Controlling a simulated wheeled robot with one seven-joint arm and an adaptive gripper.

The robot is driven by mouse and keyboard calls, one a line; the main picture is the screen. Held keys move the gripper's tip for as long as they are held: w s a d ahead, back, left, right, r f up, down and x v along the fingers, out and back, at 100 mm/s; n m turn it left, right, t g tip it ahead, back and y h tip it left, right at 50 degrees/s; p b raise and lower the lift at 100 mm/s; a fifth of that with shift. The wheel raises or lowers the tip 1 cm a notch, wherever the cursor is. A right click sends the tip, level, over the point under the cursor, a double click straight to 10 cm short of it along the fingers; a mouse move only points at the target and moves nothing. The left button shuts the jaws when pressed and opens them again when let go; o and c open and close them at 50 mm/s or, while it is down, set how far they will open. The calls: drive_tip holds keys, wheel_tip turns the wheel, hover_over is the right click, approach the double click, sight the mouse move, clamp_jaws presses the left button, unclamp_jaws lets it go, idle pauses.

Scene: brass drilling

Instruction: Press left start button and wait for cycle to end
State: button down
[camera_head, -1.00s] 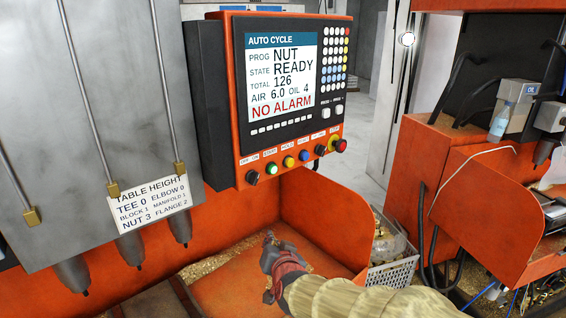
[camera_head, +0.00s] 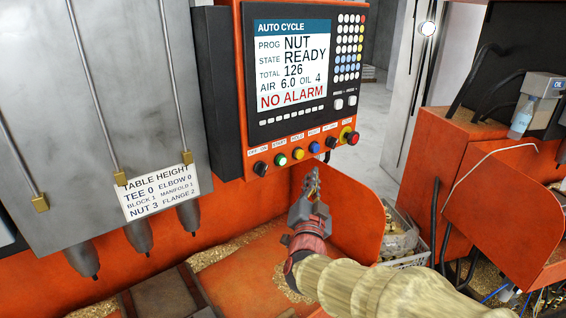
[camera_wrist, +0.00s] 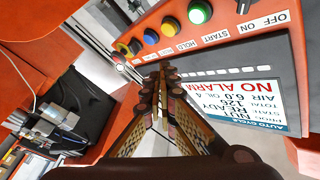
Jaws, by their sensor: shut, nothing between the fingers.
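The green start button (camera_head: 281,160) sits in the button row under the control screen, below a START label. It is lit in the wrist view (camera_wrist: 199,12), near the top edge. The screen (camera_head: 292,62) reads AUTO CYCLE, PROG NUT, STATE READY and NO ALARM. My gripper (camera_head: 312,172) is shut and empty, below and to the right of the start button in the head view. In the wrist view its fingertips (camera_wrist: 164,70) point toward the panel and appear apart from the green button.
A black knob (camera_head: 261,169) is left of the start button; yellow (camera_head: 298,153) and blue (camera_head: 314,148) buttons and a red emergency stop (camera_head: 351,138) are to its right. An orange guard (camera_head: 350,210) stands beside my arm. A wire basket (camera_head: 410,250) is behind it.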

sight(281, 161)
drive_tip(key=w+a+p, duration=0.1)
drive_tip(key=w+a, duration=0.4)
drive_tip(key=w, duration=0.2)
drive_tip(key=shift+a, duration=0.2)
idle(1.5)
drive_tip(key=shift+w+a, duration=0.25)
drive_tip(key=shift+w, duration=0.1)
